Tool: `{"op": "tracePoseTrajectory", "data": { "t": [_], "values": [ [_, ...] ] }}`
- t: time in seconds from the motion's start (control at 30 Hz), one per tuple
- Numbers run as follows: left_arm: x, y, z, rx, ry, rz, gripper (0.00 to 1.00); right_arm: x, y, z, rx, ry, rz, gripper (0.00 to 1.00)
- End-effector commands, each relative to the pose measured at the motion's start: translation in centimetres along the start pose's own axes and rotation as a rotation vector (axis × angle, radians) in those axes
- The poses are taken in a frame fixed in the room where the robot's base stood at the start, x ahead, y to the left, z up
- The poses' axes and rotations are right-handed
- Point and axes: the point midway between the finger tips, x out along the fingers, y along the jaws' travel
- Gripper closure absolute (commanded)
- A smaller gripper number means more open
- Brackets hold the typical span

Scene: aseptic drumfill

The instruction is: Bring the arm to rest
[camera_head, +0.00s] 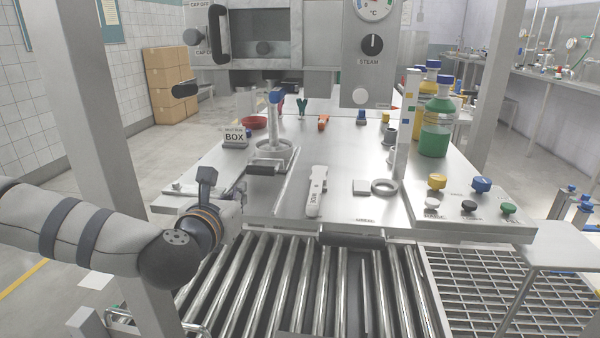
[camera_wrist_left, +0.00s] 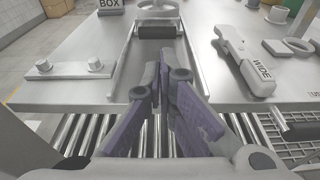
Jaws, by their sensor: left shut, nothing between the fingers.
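My left arm (camera_head: 80,232) comes in from the left, bent at a dark joint. My left gripper (camera_head: 238,188) is at the front left edge of the steel table (camera_head: 270,200), mostly hidden behind its own wrist in the head view. In the left wrist view its purple-grey fingers (camera_wrist_left: 163,62) are together and empty, above the table's front edge and a slide channel. Nothing is held. My right gripper is in neither view.
A white tool marked WIDE (camera_head: 317,190) lies right of the gripper, with a grey ring (camera_head: 384,187) further right. A BOX sign (camera_head: 235,137) stands behind. Rollers (camera_head: 300,275) run below the table's front edge. A steam control panel (camera_head: 370,50) rises at the back.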

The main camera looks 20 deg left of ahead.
Motion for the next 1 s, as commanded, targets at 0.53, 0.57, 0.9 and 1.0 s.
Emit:
{"op": "tracePoseTrajectory", "data": {
  "t": [0.53, 0.57, 0.9, 1.0],
  "values": [
    [-25.1, -9.3, -31.2, 1.760, 0.295, -1.282, 1.00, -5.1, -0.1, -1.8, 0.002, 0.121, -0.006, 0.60],
    [-27.4, -8.3, -32.4, 1.858, 0.268, -1.403, 1.00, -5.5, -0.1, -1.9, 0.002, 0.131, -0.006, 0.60],
    [-41.3, 1.9, -36.0, -2.102, 0.145, 2.127, 1.00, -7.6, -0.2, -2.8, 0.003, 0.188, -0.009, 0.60],
    [-41.5, 2.1, -36.0, -2.077, 0.157, 2.124, 1.00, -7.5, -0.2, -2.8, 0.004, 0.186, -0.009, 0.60]
  ]
}}
